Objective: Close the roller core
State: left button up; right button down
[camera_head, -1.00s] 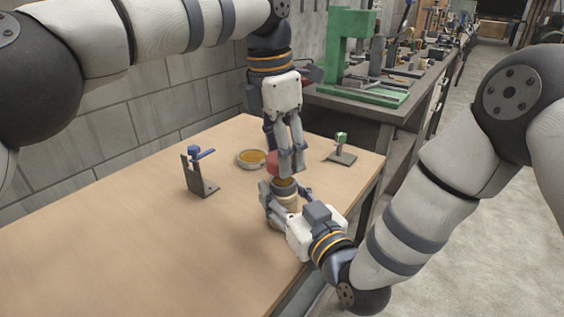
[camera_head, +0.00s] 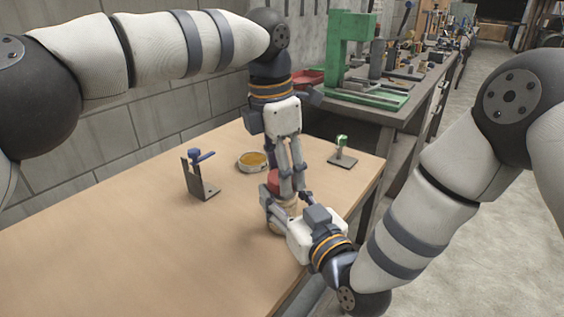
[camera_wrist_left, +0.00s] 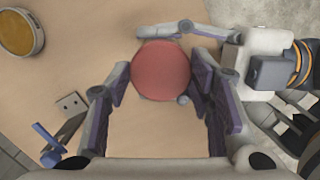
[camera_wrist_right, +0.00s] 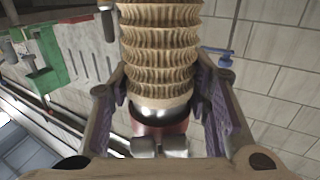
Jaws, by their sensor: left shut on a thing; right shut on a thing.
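The roller core is a tan ribbed tube (camera_wrist_right: 160,45) with a shiny metal end (camera_wrist_right: 162,108). It stands roughly upright near the table's right edge, and my right gripper (camera_wrist_right: 165,115) is shut around it from the side. A red cap (camera_head: 274,182) is at the core's top end; it is a red disc in the left wrist view (camera_wrist_left: 161,70). My left gripper (camera_wrist_left: 162,85) points down from above and is shut on the cap. The cap and the metal end look to be in contact, but the fingers partly hide the joint. Most of the tube is hidden in the head view.
A shallow round dish with amber contents (camera_head: 252,161) sits behind the core. A bracket with a blue handle (camera_head: 201,178) stands to the left, a green-topped stand (camera_head: 342,153) at back right. The wooden table (camera_head: 110,240) is clear at front left.

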pick_arm(q)
jog(key=shift+f, duration=0.2)
dwell(0.5)
jog(key=shift+f, duration=0.3)
jog(key=shift+c, duration=1.2)
jog(key=shift+f, duration=0.1)
jog(key=shift+f, duration=0.35)
jog(key=shift+s+a+r+t+h, duration=0.2)
jog(key=shift+a+t+h, duration=0.2)
jog(key=shift+h, duration=0.5)
jog(key=shift+r+h, duration=0.1)
jog(key=shift+h, duration=0.2)
jog(key=shift+d, duration=0.1)
jog(key=shift+r, duration=0.1)
